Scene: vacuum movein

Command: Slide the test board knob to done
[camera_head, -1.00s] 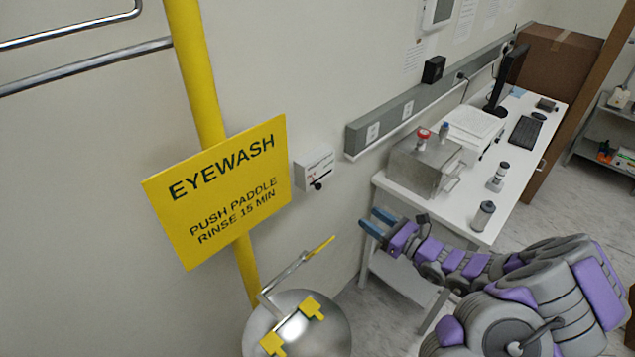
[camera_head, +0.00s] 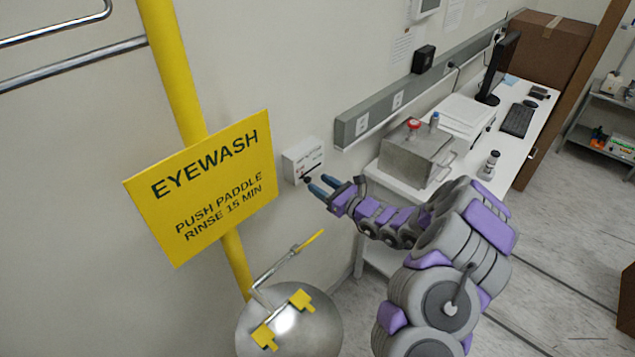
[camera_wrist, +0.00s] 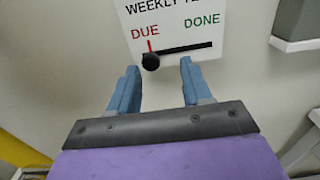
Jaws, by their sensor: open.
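The test board (camera_head: 303,160) is a small white box on the wall, right of the eyewash sign. In the wrist view the board (camera_wrist: 180,22) reads WEEKLY, DUE in red and DONE in green. Its black knob (camera_wrist: 151,62) sits at the left, DUE end of a black slot (camera_wrist: 190,50), with a red pointer above it. My gripper (camera_head: 316,186) is open and empty, just in front of the board's lower edge. In the wrist view its blue fingertips (camera_wrist: 160,68) lie to either side of the knob, which shows between them, nearer the left finger. Contact cannot be told.
The yellow eyewash sign (camera_head: 205,190) and its pole stand left of my gripper, with a steel basin (camera_head: 290,325) and paddle below. A white bench (camera_head: 400,182) with a metal box (camera_head: 412,158) stands to the right. A grey outlet rail (camera_head: 380,118) runs along the wall.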

